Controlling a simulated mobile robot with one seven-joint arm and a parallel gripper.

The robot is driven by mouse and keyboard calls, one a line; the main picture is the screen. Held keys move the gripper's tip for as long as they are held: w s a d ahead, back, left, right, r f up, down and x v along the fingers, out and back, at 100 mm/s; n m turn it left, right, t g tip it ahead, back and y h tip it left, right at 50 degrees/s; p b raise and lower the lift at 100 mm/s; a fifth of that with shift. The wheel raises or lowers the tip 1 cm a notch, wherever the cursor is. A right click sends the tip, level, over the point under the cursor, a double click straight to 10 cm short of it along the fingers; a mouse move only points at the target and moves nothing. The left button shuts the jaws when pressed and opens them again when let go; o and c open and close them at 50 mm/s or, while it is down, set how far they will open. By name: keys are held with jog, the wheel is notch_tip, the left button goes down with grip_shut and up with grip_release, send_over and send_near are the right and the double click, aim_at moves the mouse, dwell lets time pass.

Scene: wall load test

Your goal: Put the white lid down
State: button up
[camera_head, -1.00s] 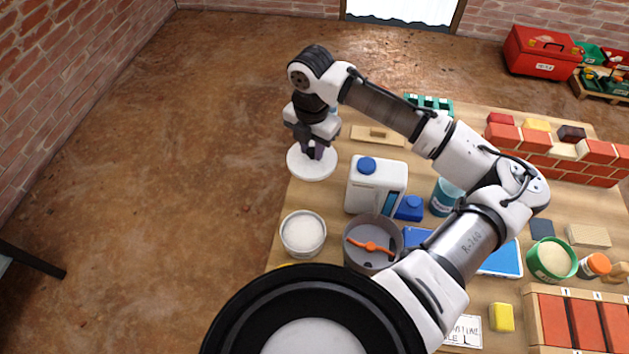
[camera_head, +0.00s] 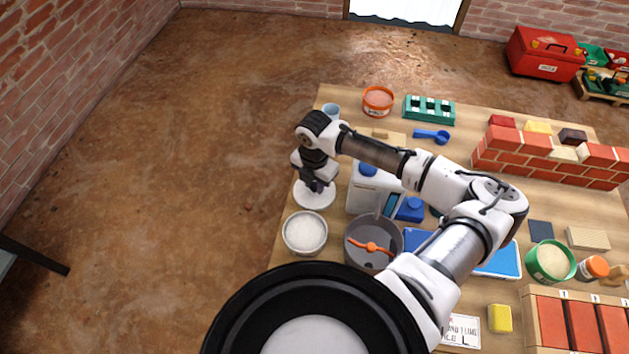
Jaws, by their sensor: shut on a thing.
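The white lid (camera_head: 314,197) is a round flat disc at the left edge of the wooden table, just behind a round tub of white powder (camera_head: 304,233). My gripper (camera_head: 316,186) is over the lid, shut on its top; the fingers and the grip point are small and dark. The lid looks level. I cannot tell whether it touches the table top or hangs slightly above it.
The grey mixing bucket (camera_head: 352,262) with an orange paddle stands right of the tub. A white jug (camera_head: 366,190) with a blue cap stands right of the lid. A blue cup (camera_head: 331,110) and an orange-rimmed tub (camera_head: 377,101) are at the back. The table edge is close on the left.

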aim_at(314, 185)
jog(key=o, duration=1)
jog(key=shift+f, duration=0.1)
notch_tip(314, 185, up, 12)
jog(key=shift+r+b, duration=0.2)
jog(key=shift+b, duration=0.3)
